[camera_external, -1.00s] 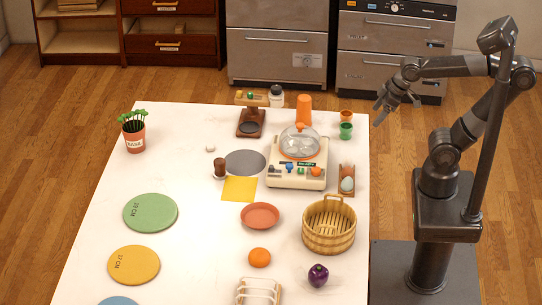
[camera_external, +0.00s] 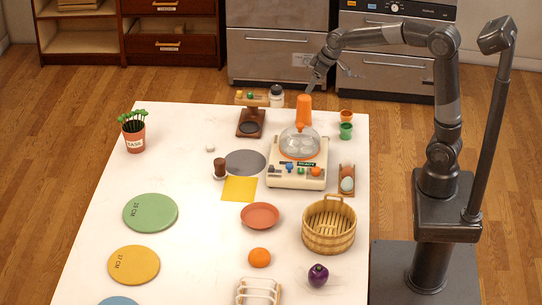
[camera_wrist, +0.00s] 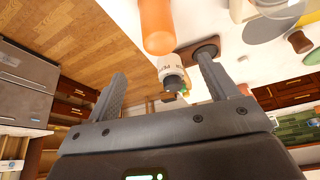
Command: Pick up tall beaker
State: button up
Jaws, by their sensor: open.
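The tall orange beaker (camera_external: 304,103) stands at the back of the white table, behind the domed appliance. In the wrist view the orange beaker (camera_wrist: 156,22) shows at the top, ahead of the space between my fingers and partly cut off by the frame edge. My gripper (camera_external: 316,82) is above and just behind the beaker near the table's back edge, apart from it. In the wrist view my gripper (camera_wrist: 162,78) has its two fingers spread wide with nothing held.
A white jar with a dark lid (camera_external: 276,96) and a brown stand (camera_external: 251,120) are left of the beaker. The domed appliance (camera_external: 297,177) is in front. Orange (camera_external: 346,116) and green (camera_external: 346,131) cups are to the right. The table's left side has free room.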

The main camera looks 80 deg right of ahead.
aim_at(305, 97)
jog(key=x, duration=0.5)
jog(key=shift+w+d+f, duration=0.1)
jog(key=shift+f, duration=0.2)
jog(key=shift+a+x, duration=0.2)
jog(key=shift+x, duration=2.45)
jog(key=shift+f, duration=0.1)
jog(key=c, duration=1.1)
